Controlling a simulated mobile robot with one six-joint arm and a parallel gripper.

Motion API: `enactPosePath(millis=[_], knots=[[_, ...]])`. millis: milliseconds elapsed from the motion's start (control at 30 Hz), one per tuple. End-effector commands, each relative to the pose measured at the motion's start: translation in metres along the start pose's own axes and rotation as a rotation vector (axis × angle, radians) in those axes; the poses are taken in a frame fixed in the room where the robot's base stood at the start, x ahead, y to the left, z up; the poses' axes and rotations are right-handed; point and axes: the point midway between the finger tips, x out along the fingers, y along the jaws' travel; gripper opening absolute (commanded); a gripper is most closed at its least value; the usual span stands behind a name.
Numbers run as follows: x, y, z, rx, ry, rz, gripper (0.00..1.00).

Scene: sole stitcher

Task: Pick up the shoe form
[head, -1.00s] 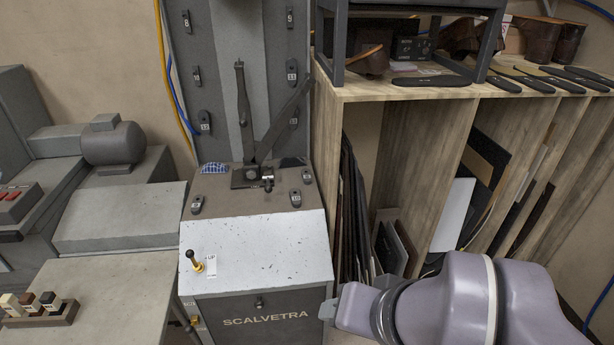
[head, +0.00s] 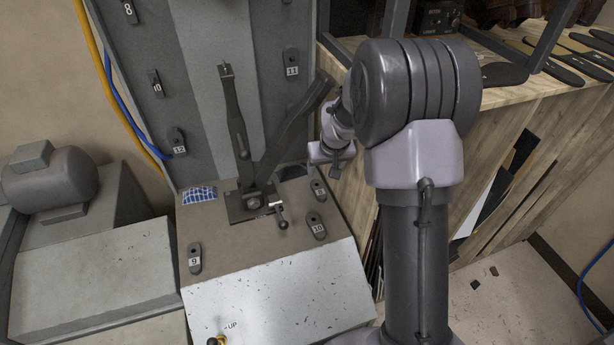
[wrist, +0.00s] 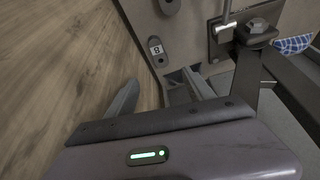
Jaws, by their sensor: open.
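I cannot pick out a shoe form with certainty in either view. My gripper (head: 333,160) is in front of the machine's right side, near the base of its two dark upright arms (head: 240,150). In the wrist view my gripper (wrist: 163,92) is open, with two separate fingers and nothing seen between them. A dark piece tagged 8 (wrist: 157,50) shows just beyond the fingers; it is also in the head view (head: 319,190), below and left of the gripper. Brown leather-like items (head: 500,10) at the top right are partly cut off.
The grey machine's pale sloped panel (head: 280,290) is below. A wooden shelf (head: 500,95) stands close on the right, with dark soles (head: 550,65) on top. A blue checked cloth (head: 199,195) lies left.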

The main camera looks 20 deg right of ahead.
Motion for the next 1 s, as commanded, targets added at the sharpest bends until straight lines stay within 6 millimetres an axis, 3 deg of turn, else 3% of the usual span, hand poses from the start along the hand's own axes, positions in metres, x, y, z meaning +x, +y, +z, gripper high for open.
enactPosePath(millis=[33,200,433,600,733,933,1000], knots=[[0.022,-0.001,0.004,0.000,-0.005,-0.001,0.62],[0.071,-0.001,0.004,0.001,-0.004,-0.001,0.62],[0.102,-0.001,0.003,0.002,-0.003,-0.001,0.62],[0.140,-0.001,0.004,0.001,-0.003,-0.001,0.62],[0.154,-0.001,0.003,0.001,-0.002,0.000,0.62],[0.153,-0.001,0.002,0.002,-0.002,0.000,0.62],[0.153,-0.001,0.002,0.002,-0.002,-0.001,0.50]])
